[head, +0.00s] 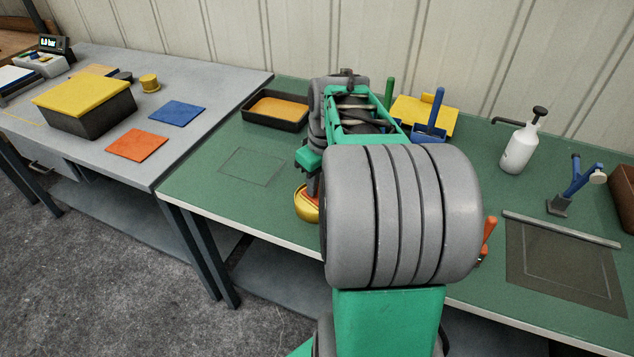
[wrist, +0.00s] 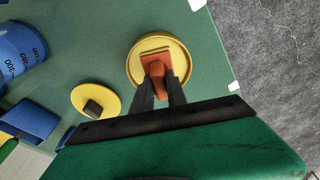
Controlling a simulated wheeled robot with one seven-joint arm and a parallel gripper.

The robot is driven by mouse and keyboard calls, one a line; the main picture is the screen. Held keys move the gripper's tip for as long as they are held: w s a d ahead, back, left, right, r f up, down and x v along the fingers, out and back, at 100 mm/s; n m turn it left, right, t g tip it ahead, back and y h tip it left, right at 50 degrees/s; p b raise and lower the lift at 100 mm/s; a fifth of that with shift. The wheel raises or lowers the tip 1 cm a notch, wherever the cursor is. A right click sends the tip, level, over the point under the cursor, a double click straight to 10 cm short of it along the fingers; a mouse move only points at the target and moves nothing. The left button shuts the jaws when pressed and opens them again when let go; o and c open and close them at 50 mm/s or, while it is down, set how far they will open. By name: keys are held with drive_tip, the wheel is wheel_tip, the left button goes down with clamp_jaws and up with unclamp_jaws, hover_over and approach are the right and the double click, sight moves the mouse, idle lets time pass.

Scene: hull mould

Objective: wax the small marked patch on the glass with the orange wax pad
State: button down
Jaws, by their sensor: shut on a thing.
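In the wrist view, my gripper (wrist: 159,88) is shut on the orange wax pad (wrist: 156,58), over a round yellow tin (wrist: 134,56). I cannot tell whether the pad touches the tin's inside. A dark glass-like sheet (head: 540,249) with a thin outline lies at the right of the green table, well away from my gripper. No separate small patch is clear on it.
A yellow disc with a dark knob (wrist: 95,102) lies beside the tin. A blue marked cup (wrist: 18,55) stands beyond it. A white pump bottle (head: 519,148) and blue stand (head: 572,188) are behind the sheet. An orange-handled tool (head: 487,237) lies between my arm and the sheet.

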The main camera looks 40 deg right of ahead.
drive_tip(key=shift+f, duration=0.1)
drive_tip(key=shift+r+p, duration=2.65)
drive_tip(key=shift+r, duration=0.9)
